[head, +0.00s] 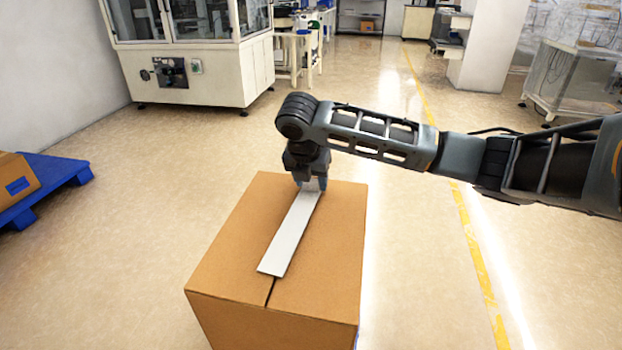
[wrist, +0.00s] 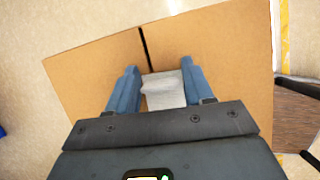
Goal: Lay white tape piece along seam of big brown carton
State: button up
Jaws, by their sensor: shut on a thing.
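The big brown carton (head: 325,270) stands in front of me, its top closed. It also fills much of the wrist view (wrist: 85,72). Its dark seam runs along the top and shows at the near edge in the head view and beyond the fingers in the wrist view. The white tape piece (head: 290,238) lies along the seam line over the top, from near the front edge back to my gripper (head: 312,184). In the wrist view the tape's end (wrist: 163,90) is between my blue fingers (wrist: 158,88), which are shut on it. Whether the tape touches the carton all along, I cannot tell.
A blue pallet (head: 60,178) with a smaller carton (head: 14,180) is at the left. A white machine cabinet (head: 195,75) stands behind at the left. A yellow floor line (head: 475,250) runs at the right. The floor around the carton is clear.

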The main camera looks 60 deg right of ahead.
jog(key=shift+f, duration=0.25)
dwell(0.3)
jog(key=o, duration=1.1)
jog(key=shift+p+v, duration=0.55)
jog(key=shift+v, duration=3.4)
jog(key=shift+a, duration=0.1)
